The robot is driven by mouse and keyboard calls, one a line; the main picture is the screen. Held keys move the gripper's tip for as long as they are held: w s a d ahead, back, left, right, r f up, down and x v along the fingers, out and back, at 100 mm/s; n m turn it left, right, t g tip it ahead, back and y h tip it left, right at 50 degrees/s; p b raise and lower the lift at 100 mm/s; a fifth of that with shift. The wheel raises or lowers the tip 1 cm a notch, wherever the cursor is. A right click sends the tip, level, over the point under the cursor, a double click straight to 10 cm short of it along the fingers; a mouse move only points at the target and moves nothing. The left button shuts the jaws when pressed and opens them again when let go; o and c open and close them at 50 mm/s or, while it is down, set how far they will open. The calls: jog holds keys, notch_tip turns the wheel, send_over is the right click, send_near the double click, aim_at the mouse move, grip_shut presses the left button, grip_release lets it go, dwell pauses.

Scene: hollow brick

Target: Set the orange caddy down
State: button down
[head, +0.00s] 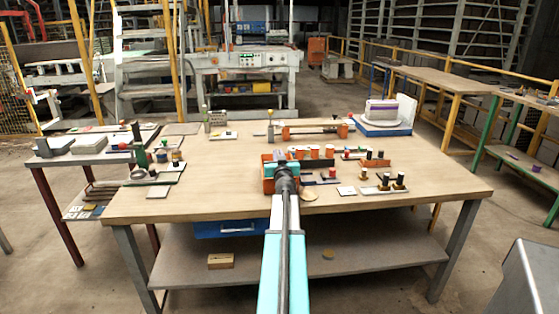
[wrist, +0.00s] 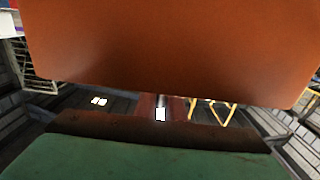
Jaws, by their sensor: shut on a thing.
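The orange caddy (head: 267,186) is over the middle of the wooden workbench, partly hidden behind my arm. My gripper (head: 282,167), with teal parts, is at the caddy and shut on it. In the wrist view the caddy's plain orange side (wrist: 170,45) fills the upper part of the picture, very close to the camera. The fingertips cannot be made out there. I cannot tell whether the caddy's underside touches the bench top.
Small trays with black-topped pieces (head: 390,185) lie to the right. A round tan disc (head: 308,195) is close by. The bench's front left (head: 190,205) is clear.

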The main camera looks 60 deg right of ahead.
jog(key=shift+f, duration=0.4)
jog(key=c, duration=1.8)
grip_release()
jog(key=shift+c, duration=0.2)
jog(key=shift+r, duration=0.15)
jog(key=p+v, duration=0.1)
jog(key=v, duration=1.1)
jog(key=shift+o, duration=0.2)
